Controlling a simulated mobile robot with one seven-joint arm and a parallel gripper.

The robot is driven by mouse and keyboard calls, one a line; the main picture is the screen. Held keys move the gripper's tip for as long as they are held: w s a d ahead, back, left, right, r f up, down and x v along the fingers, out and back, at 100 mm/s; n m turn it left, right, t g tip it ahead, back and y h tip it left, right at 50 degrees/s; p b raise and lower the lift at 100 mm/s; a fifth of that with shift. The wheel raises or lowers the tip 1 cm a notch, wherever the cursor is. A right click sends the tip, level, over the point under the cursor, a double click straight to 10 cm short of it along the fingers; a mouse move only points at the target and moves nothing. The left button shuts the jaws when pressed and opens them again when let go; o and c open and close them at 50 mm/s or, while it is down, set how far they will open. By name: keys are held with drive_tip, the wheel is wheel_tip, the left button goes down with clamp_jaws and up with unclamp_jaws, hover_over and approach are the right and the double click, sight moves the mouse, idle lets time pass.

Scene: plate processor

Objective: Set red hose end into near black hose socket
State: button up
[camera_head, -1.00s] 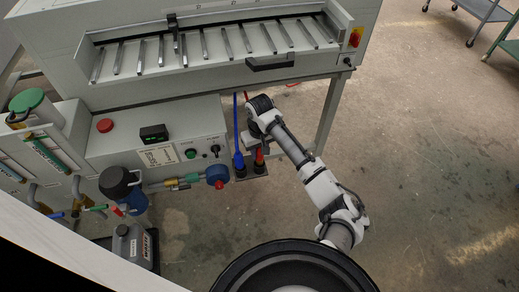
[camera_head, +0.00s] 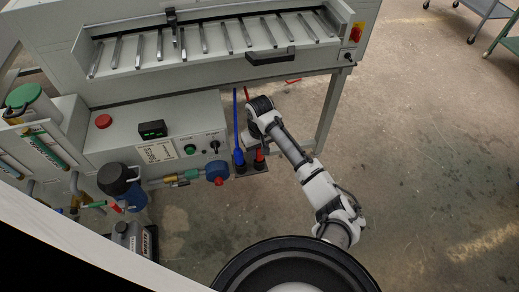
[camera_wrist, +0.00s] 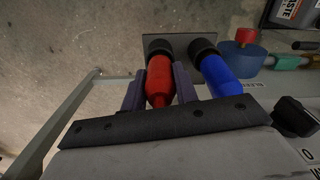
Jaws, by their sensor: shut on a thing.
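The red hose end (camera_wrist: 159,84) sits between the two fingers of my gripper (camera_wrist: 159,76) in the wrist view, and the gripper is shut on it. Its far end meets a black hose socket (camera_wrist: 157,48), lined up with it; how deep it sits inside I cannot tell. In the head view the red hose end (camera_head: 259,155) stands roughly upright at the socket on the small plate, below my wrist. The blue hose end (camera_wrist: 222,78) sits at the other black socket (camera_wrist: 203,48), right beside my gripper. It also shows in the head view (camera_head: 239,156).
The sockets' plate (camera_wrist: 180,40) is beside a blue round fitting with a red cap (camera_head: 216,174). The grey control box (camera_head: 160,135) and a table leg (camera_head: 327,115) flank the arm. Open floor (camera_head: 420,170) lies to the right.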

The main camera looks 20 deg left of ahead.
drive_tip(key=o, duration=1.8)
wheel_tip(320, 180, up, 6)
drive_tip(key=p, duration=0.6)
drive_tip(key=shift+r, duration=0.1)
